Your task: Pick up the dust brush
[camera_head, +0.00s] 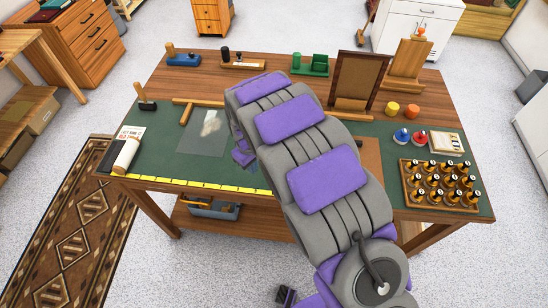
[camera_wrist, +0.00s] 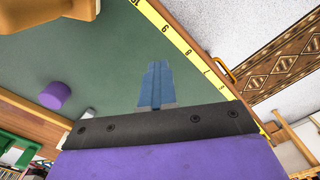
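My gripper (camera_head: 243,154) shows as a small purple part over the green mat, partly hidden behind my arm in the head view. In the head view my arm covers much of the mat's middle, and no brush can be made out clearly.
The workbench holds a picture frame (camera_head: 356,81) and a wooden stand (camera_head: 408,61) at the back right. A rack of small bottles (camera_head: 440,186) fills the right front. A mallet (camera_head: 145,97) and a white roll (camera_head: 126,153) are at left. A clear sheet (camera_head: 200,140) lies left of my gripper.

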